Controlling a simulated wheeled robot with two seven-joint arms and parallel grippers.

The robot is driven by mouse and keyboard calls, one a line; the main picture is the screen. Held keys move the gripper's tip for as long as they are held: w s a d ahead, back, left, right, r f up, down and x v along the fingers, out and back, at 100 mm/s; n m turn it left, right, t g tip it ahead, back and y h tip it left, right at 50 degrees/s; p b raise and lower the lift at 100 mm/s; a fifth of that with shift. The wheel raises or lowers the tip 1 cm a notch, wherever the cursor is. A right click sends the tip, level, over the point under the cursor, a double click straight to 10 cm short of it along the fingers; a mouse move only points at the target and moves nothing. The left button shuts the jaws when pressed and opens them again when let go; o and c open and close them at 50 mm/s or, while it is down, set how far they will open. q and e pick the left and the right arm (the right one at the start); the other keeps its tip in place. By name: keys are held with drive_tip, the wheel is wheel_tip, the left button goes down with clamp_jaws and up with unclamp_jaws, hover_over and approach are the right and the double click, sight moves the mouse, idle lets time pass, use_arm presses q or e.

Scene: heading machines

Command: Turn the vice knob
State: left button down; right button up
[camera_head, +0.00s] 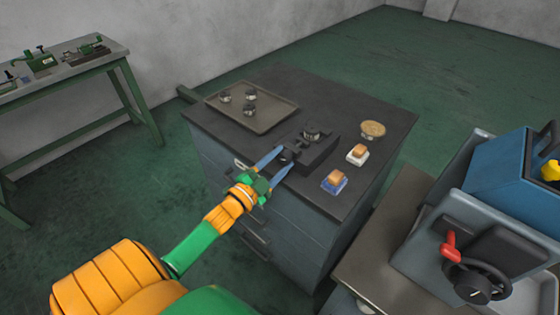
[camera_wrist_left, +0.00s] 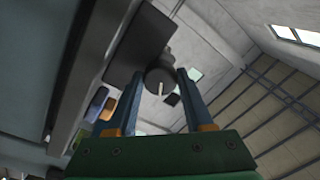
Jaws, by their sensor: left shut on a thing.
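A dark vice (camera_head: 308,148) sits near the front edge of the dark-topped cabinet in the head view, with a round metal part (camera_head: 311,132) on top. My left gripper (camera_head: 279,160) reaches it from the front left. Its two blue fingers are on either side of the vice's front end and shut on the knob. In the left wrist view the round dark knob (camera_wrist_left: 160,78), with a pale bar on its face, lies between the fingertips (camera_wrist_left: 158,84). The knob is mostly hidden in the head view. My right gripper is not in view.
A tray (camera_head: 270,122) with several small metal parts lies behind the vice. A blue-grey machine with a red lever (camera_head: 450,245) stands at right, a green-legged bench (camera_head: 75,68) at far left.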

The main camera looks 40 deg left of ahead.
use_arm(q)
drive_tip(key=m, duration=0.5)
drive_tip(key=shift+m+b, duration=0.4)
drive_tip(key=shift+m, duration=0.3)
drive_tip(key=shift+c, duration=1.4)
unclamp_jaws()
drive_tip(key=s+b, duration=0.1)
drive_tip(key=s, duration=0.6)
drive_tip(key=shift+a+f, duration=0.2)
drive_tip(key=shift+a, duration=0.1)
